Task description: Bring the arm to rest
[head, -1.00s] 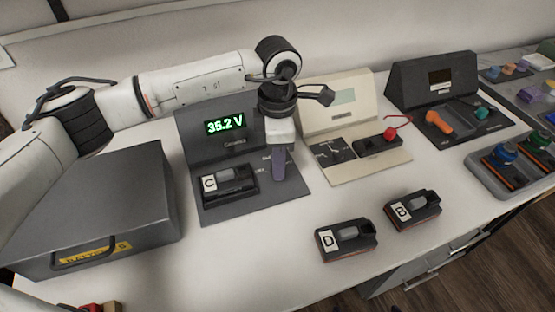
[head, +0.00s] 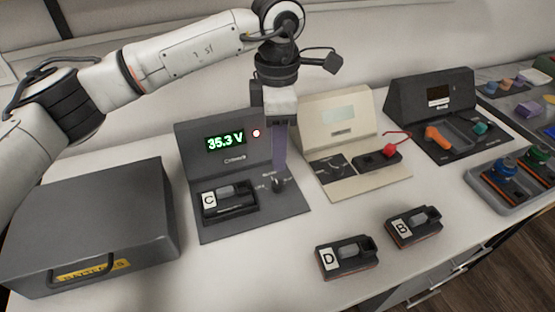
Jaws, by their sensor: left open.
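My left arm comes in from the left and reaches over the dark grey test station (head: 213,134). My left gripper (head: 279,165) points down, open, in front of the station's right side, close above a small knob (head: 279,184). Nothing shows between its fingers. Module C (head: 229,200) sits on the station's base plate. My right gripper is not in view.
Modules D (head: 346,257) and B (head: 414,226) lie on the white bench in front. A grey batteries box (head: 95,220) stands at left. A cream station (head: 340,125), a black station (head: 432,100) and a grey tray (head: 480,190) stand to the right.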

